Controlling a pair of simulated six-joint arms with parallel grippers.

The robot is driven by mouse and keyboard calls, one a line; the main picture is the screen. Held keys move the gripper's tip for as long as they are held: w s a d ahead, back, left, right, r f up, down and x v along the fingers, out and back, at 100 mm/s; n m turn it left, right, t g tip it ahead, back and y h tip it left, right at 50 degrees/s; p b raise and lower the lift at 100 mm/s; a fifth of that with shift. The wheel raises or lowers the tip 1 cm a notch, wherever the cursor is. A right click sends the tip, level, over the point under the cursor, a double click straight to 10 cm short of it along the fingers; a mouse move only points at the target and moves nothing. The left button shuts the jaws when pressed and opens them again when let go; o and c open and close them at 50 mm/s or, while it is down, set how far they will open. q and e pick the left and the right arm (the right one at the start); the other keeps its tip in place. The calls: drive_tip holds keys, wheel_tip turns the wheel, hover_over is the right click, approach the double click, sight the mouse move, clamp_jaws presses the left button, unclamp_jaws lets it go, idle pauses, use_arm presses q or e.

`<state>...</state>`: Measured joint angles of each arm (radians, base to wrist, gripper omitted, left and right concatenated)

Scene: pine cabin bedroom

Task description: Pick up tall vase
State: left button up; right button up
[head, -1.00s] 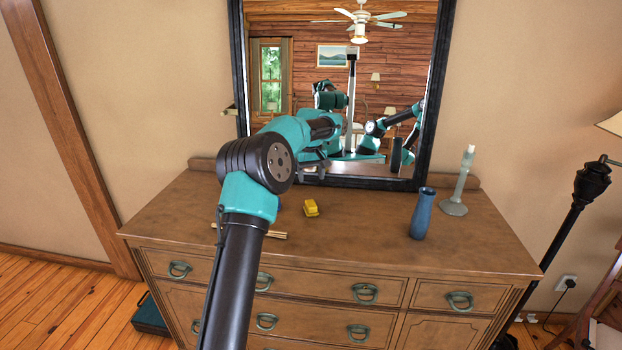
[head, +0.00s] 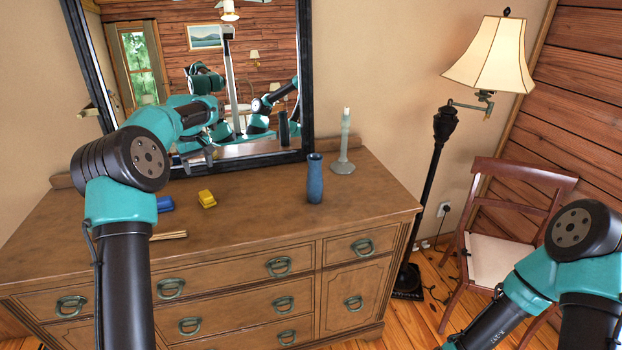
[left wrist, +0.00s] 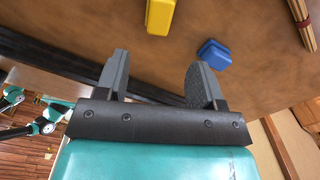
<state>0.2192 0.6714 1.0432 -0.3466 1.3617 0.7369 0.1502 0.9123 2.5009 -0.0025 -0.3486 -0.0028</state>
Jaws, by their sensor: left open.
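The tall vase, a dark blue one (head: 315,180), stands upright on the right part of the wooden dresser top (head: 260,205). My left gripper (head: 196,163) is over the back left part of the dresser, near the mirror, well to the left of the vase. In the left wrist view its two fingers (left wrist: 160,80) are apart with nothing between them. The vase does not show in that view. My right arm shows at the lower right of the head view, and its gripper is out of the picture.
A candlestick (head: 343,155) stands just behind and right of the vase. A yellow block (head: 207,199), a blue block (head: 165,204) and thin sticks (head: 169,236) lie left. The framed mirror (head: 306,80) rises behind. A floor lamp (head: 437,170) and chair (head: 500,250) stand right.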

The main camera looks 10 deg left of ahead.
idle(0.4)
use_arm(q)
drive_tip(key=o, duration=0.4)
